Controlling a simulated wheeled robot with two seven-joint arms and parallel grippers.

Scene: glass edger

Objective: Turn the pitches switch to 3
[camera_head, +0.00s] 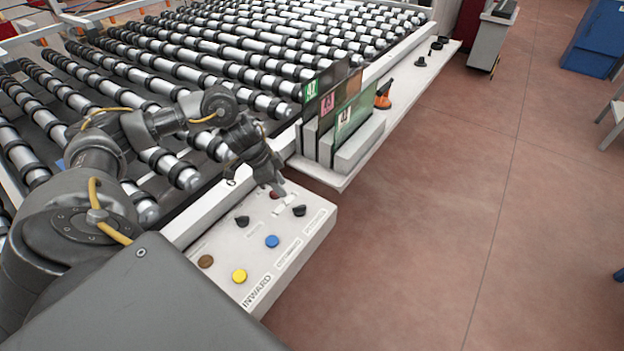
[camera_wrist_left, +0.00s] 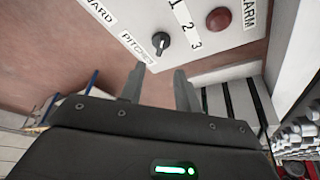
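The pitches switch is a black knob (camera_wrist_left: 160,41) in the left wrist view, beside a "PITCHES" label (camera_wrist_left: 138,46) and the numbers 1, 2, 3 (camera_wrist_left: 184,24). Which number it points to is too small to tell. In the head view the black knob (camera_head: 299,210) sits near the right edge of the white control panel (camera_head: 222,239). My left gripper (camera_head: 277,189) is over the far end of the panel, near the red button. In the wrist view its two fingers (camera_wrist_left: 159,70) are apart and empty, with the knob just beyond the tips, not between them. My right gripper is out of view.
A red button (camera_wrist_left: 218,20) lies beside the numbers. Another black knob (camera_head: 242,221) and blue (camera_head: 272,241), yellow (camera_head: 239,275) and brown (camera_head: 206,261) buttons are on the panel. Glass sheets (camera_head: 354,110) stand in a rack behind my gripper; the roller table (camera_head: 240,65) is to the left.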

